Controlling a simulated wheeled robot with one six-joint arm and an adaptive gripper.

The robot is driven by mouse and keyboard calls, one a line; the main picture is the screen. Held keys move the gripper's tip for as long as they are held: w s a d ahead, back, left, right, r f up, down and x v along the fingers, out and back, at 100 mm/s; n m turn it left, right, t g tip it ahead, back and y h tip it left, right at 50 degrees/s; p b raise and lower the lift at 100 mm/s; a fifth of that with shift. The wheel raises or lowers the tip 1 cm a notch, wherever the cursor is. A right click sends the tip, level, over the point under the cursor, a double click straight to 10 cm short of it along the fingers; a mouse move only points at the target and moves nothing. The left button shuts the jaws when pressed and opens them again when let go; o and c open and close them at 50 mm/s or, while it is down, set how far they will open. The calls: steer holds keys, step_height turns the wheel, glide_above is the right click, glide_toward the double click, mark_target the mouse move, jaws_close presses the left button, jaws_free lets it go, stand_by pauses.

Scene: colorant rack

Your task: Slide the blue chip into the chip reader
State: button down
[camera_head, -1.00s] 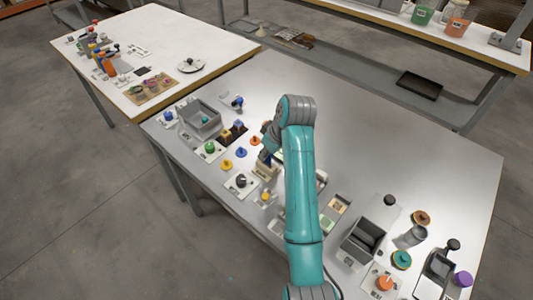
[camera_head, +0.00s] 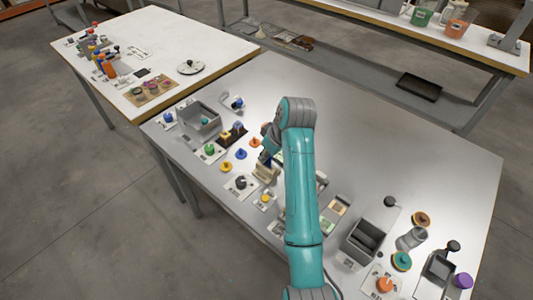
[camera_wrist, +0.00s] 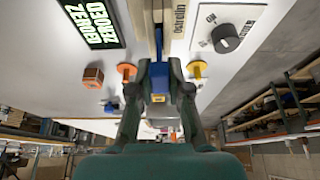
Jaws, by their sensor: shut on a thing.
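My gripper (camera_wrist: 158,80) is shut on the blue chip (camera_wrist: 158,42), which shows edge-on as a thin blue strip beyond the fingertips. The chip reader (camera_wrist: 180,22) is a pale beige block with lettering at the top of the wrist view. The chip's far end lies in line with the reader's slot and close against it; I cannot tell how deep it sits. My arm hides part of that area.
A black display (camera_wrist: 92,22) reading "ZEROED" lies left of the reader in the wrist view. A grey power knob (camera_wrist: 226,38) on a white plate is at right. Orange (camera_head: 255,143) and blue (camera_head: 241,154) knobs stand close by. A grey bin (camera_head: 200,122) is farther left.

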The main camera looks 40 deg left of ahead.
mark_target(266, 165)
steer(key=shift+f, duration=1.55)
steer(key=shift+r, duration=0.1)
steer(key=shift+r, duration=1.4)
steer(key=shift+a, duration=0.1)
steer(key=shift+f, duration=1.55)
stand_by(0.7)
steer(key=shift+r, duration=0.15)
steer(key=shift+r, duration=1.4)
